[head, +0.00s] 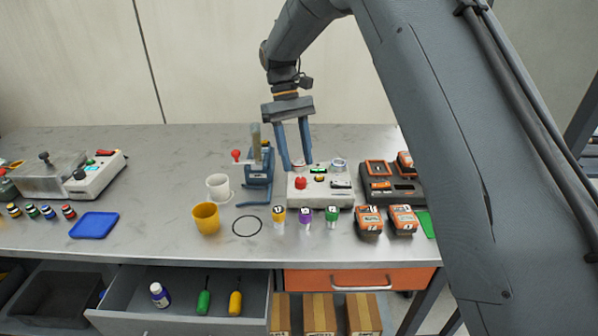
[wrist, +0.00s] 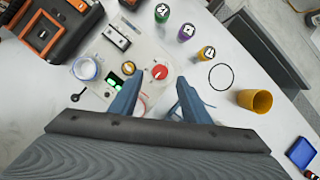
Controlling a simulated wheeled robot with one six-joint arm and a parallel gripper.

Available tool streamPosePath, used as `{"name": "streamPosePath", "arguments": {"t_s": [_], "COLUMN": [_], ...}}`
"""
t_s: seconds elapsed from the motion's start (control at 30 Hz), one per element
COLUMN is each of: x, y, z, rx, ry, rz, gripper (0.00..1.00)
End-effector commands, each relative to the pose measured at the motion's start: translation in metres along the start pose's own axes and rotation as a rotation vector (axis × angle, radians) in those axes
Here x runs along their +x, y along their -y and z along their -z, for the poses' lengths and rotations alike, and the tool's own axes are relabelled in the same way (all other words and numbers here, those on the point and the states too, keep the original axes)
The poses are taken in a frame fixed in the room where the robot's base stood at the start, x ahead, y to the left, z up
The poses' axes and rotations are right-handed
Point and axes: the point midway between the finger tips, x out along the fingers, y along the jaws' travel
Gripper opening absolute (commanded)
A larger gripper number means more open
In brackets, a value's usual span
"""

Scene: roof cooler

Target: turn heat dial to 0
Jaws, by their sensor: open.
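A white control box (head: 325,199) stands on the bench below my gripper (head: 296,167). It carries a red knob (head: 300,183), which has a white mark on top in the wrist view (wrist: 159,72). My gripper is open and points down. In the wrist view its fingertips (wrist: 158,80) frame the area by the red knob, with nothing held. A second white device at the left (head: 102,178) has a black knob (head: 79,174). I cannot read a heat label on any control.
The box also bears a ringed round part (wrist: 85,68), a yellow button (wrist: 127,68) and a black switch (wrist: 117,37). A blue stand (head: 258,172) is close left; an orange-black charger (head: 390,188) is right. Small labelled jars stand in front. An open drawer (head: 180,295) juts out below.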

Motion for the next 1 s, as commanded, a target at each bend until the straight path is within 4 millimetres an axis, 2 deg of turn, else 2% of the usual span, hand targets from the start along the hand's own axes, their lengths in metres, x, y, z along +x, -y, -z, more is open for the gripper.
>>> {"name": "streamPosePath", "arguments": {"t_s": [0.1,0.23,0.67,0.77,0.83,1.0], "x": [-0.017,-0.028,-0.030,-0.023,-0.013,0.022], "y": [0.000,0.000,-0.002,-0.011,-0.019,-0.040], "z": [0.001,0.000,-0.004,-0.015,-0.029,-0.079], "rx": [0.000,0.000,0.006,0.033,0.066,0.174], "ry": [-0.002,0.000,-0.004,-0.028,-0.057,-0.155], "rz": [0.000,0.000,0.002,0.006,0.011,0.025], "gripper": [0.43,0.43,0.43,0.43,0.43,0.43]}}
